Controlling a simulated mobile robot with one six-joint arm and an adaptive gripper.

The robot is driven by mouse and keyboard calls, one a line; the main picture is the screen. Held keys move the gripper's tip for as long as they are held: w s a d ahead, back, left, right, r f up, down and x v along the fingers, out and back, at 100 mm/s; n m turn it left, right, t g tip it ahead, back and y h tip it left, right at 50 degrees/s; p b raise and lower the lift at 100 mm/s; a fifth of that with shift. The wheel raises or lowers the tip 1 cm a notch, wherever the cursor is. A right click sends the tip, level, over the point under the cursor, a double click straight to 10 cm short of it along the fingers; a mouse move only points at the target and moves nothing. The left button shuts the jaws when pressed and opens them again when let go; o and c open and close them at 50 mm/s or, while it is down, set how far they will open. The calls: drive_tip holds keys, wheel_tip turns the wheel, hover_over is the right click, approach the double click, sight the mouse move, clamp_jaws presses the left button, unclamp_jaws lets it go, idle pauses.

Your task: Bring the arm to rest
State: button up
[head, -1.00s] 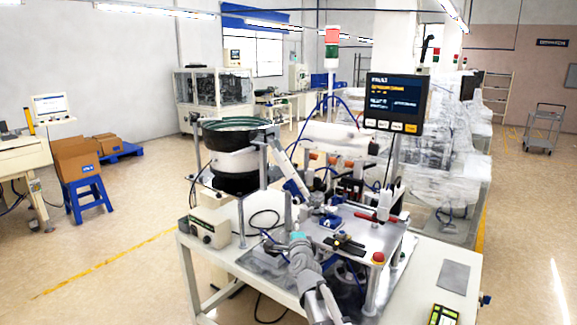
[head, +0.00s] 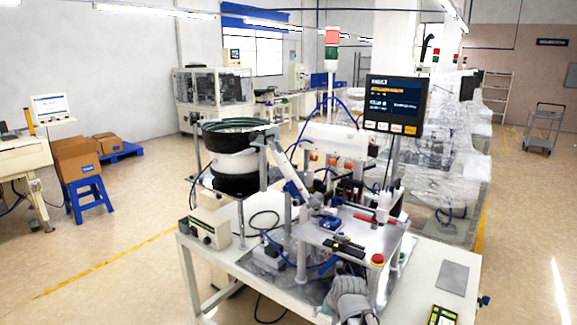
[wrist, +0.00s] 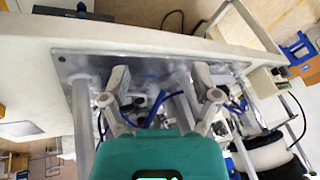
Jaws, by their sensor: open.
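My gripper (wrist: 159,85) shows in the wrist view with its two pale fingers spread wide apart. Nothing is between the fingertips, and the green gripper body fills the bottom middle. Behind the fingers lie the grey metal plate (wrist: 75,62) and cables of the machine, seen from above at an angle. In the head view, my grey arm is low at the front edge of the white table (head: 420,287), below the raised machine plate. My fingers cannot be made out there.
The bowl feeder (head: 236,160) stands at the table's back left. A grey pad (head: 453,278) and a yellow handheld device (head: 443,315) lie on the right.

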drive_tip(key=s+d+f+n+g+h, duration=0.1)
drive_tip(key=s+d+g, duration=0.3)
drive_tip(key=s, duration=0.5)
drive_tip(key=shift+s+d+f+n+h, duration=0.15)
drive_tip(key=shift+s+d+n+h, duration=0.45)
drive_tip(key=shift+d, duration=0.5)
drive_tip(key=shift+w, duration=0.25)
idle(0.9)
